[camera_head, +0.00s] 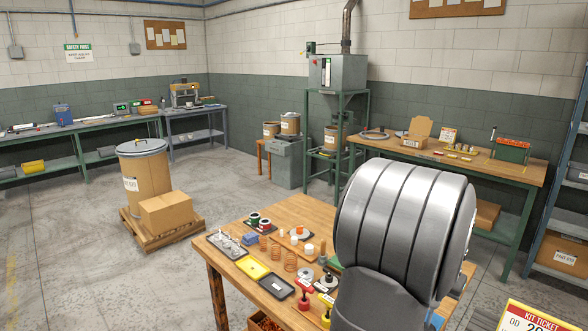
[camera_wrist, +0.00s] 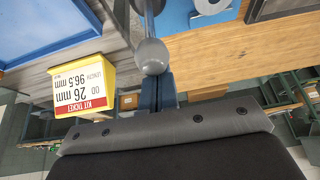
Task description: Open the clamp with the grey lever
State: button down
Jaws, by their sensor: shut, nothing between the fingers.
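The grey lever (camera_wrist: 151,20) shows at the top middle of the wrist view as a thin rod ending in a round grey ball knob (camera_wrist: 151,57). My gripper (camera_wrist: 157,82) is shut and empty; its narrow blue-grey fingers are right at the knob, overlapping it in the picture. I cannot tell whether they touch. The clamp itself is not clearly seen; a blue plate (camera_wrist: 190,16) with a pale round part lies beside the lever. In the head view my large grey arm hides the lever, the clamp and my gripper.
A yellow-framed kit ticket (camera_wrist: 80,85) stands left of the lever, upside down in the wrist view. On the wooden bench (camera_head: 222,262) are a yellow tray (camera_head: 252,270), a dark tray (camera_head: 277,286), copper coils (camera_head: 290,261), and a red-handled tool (camera_head: 304,292) near my arm.

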jog(key=shift+s+a, duration=0.55)
jog(key=shift+f, duration=0.1)
jog(key=shift+s+a+f, duration=0.1)
jog(key=shift+s+a, duration=0.45)
jog(key=shift+w+d, duration=0.1)
jog(key=shift+w+d, duration=0.35)
jog(key=shift+r, duration=3.75)
